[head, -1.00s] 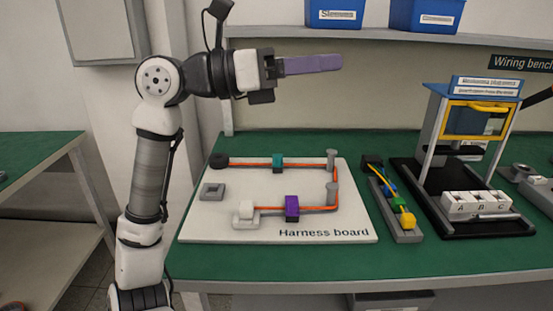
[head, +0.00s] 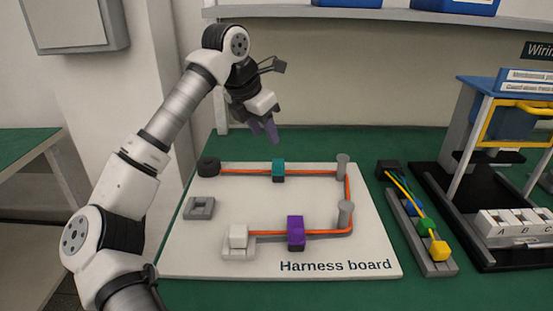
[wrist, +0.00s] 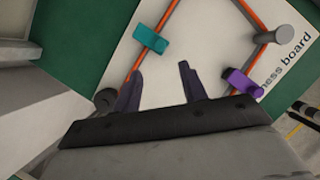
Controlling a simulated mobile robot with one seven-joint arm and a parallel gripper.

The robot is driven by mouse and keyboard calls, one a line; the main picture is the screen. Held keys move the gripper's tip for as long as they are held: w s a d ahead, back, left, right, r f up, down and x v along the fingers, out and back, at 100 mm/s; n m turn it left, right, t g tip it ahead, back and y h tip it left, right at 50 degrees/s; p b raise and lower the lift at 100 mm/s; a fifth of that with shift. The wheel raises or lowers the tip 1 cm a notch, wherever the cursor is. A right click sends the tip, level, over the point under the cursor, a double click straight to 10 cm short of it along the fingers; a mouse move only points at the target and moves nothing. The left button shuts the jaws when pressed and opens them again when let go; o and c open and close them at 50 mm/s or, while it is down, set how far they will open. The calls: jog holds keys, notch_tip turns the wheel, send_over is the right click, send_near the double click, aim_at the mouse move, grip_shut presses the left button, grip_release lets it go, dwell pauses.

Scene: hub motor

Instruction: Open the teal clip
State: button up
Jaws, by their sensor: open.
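The teal clip (head: 278,171) sits on the orange cable near the back edge of the white harness board (head: 200,260). The orange cable passes through it. The wrist view also shows the teal clip (wrist: 151,36), ahead of my fingers. Whether it is open or shut is too small to tell. My gripper (head: 264,130) is in the air above the board's back edge, up and slightly left of the clip, with fingers pointing down. In the wrist view its two purple fingers (wrist: 160,85) are apart with nothing between them.
A purple clip (head: 296,232), a white block (head: 238,236), two grey posts (head: 343,168) and a black round piece (head: 208,166) are on the board. A tray with coloured connectors (head: 430,240) and a blue-and-yellow frame (head: 490,120) stand right. The board's middle is clear.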

aim_at(278, 164)
jog(key=x, duration=1.1)
grip_shut()
